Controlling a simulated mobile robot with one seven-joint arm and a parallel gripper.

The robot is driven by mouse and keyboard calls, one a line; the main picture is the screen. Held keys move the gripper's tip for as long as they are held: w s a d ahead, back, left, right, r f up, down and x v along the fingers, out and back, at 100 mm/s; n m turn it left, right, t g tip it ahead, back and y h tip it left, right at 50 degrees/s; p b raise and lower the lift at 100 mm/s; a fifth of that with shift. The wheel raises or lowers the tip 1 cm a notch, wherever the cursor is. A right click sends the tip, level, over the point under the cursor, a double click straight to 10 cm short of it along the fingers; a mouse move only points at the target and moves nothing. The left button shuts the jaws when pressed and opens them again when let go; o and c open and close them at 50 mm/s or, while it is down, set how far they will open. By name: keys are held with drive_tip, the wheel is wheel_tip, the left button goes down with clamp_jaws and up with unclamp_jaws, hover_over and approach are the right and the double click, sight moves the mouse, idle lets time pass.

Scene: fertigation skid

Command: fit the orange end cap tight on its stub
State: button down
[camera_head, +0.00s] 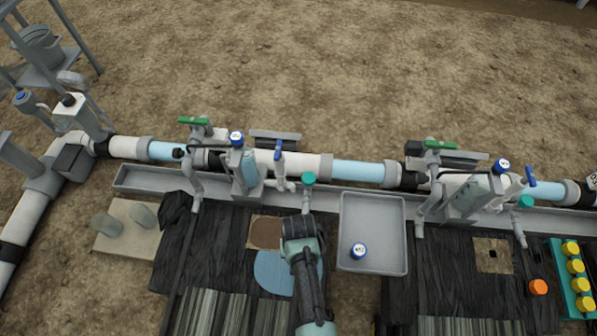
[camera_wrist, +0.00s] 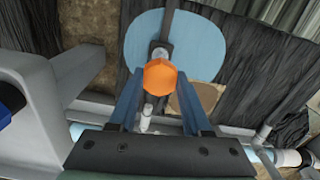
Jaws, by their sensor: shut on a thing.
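My gripper (camera_wrist: 160,100) is shut on the orange end cap (camera_wrist: 161,77), which sits between its two blue fingers in the wrist view. In the head view my gripper (camera_head: 302,226) is just below the grey downpipe (camera_head: 305,202) under a teal handle, and it hides the held cap. In the wrist view a short grey, pale-ended piece (camera_wrist: 160,53) shows just beyond the cap. I cannot tell whether it is the stub or whether the cap touches it.
A grey tray (camera_head: 398,231) holding a blue-white round item (camera_head: 358,251) is to the right. Another orange piece (camera_head: 538,287) lies near a teal rack (camera_head: 560,262). The pipeline and valves span behind.

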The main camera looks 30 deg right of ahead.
drive_tip(key=n, duration=0.1)
drive_tip(key=n+b, duration=0.1)
drive_tip(key=n, duration=0.1)
drive_tip(key=n+b, duration=0.1)
drive_tip(key=n, duration=0.1)
drive_tip(key=shift+f, duration=0.35)
drive_tip(key=n+b, duration=0.2)
drive_tip(key=n, duration=0.2)
drive_tip(key=shift+f, duration=0.1)
drive_tip(key=n+b, duration=0.2)
drive_tip(key=n, duration=0.2)
drive_tip(key=shift+f, duration=0.15)
drive_tip(key=n+b, duration=0.2)
drive_tip(key=n, duration=0.1)
drive_tip(key=shift+f+n+b, duration=0.1)
drive_tip(key=shift+n+b, duration=0.2)
drive_tip(key=shift+f, duration=1.25)
drive_tip(key=shift+f, duration=1.2)
drive_tip(key=c, duration=0.7)
unclamp_jaws()
drive_tip(key=shift+o, duration=0.2)
